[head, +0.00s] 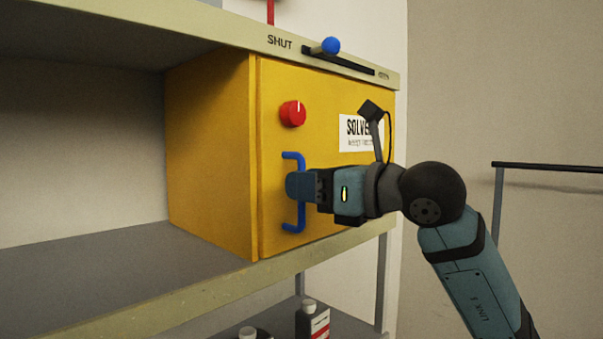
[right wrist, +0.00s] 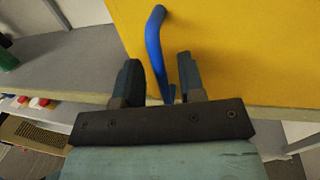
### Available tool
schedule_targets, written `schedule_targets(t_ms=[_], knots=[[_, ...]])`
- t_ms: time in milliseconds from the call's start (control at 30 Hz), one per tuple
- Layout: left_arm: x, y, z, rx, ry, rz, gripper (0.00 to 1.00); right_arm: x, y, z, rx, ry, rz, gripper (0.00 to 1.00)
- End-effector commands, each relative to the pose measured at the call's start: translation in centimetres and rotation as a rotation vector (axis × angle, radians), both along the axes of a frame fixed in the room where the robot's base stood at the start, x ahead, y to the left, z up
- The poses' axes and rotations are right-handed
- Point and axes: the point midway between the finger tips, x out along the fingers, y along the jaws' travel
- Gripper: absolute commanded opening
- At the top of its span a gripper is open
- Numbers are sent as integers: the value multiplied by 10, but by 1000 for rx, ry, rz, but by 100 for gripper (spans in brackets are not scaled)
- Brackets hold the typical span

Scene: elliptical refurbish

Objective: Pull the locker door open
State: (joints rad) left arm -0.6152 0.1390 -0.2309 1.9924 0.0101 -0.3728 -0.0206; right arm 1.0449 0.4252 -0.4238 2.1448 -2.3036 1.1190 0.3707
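The yellow locker (head: 210,150) stands on a shelf, and its door (head: 325,95) looks shut. A blue handle (head: 301,222) is mounted upright on the door; it also shows in the right wrist view (right wrist: 154,38). My right gripper (head: 296,185) is at the middle of the handle and hides part of it. In the right wrist view its two fingers (right wrist: 160,78) stand apart, one on each side of the handle, with visible gaps. A red knob (head: 293,113) sits above the handle. My left gripper is not in view.
A white label (head: 358,133) is on the door. Bottles (head: 312,320) stand on the lower shelf. A dark rail (head: 545,167) is at the right. The shelf left of the locker is empty.

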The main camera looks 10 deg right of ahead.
Motion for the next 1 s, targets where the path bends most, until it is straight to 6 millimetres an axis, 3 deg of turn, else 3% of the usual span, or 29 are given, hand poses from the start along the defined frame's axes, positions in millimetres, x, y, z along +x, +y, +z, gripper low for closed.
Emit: schedule_targets(t_ms=[433,600,1000], knots=[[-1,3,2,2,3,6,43,9,9,-1,-1,1,0,36],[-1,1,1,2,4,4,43,9,9,-1,-1,1,0,0],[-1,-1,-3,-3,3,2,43,1,2,-3,0,1,27,0]])
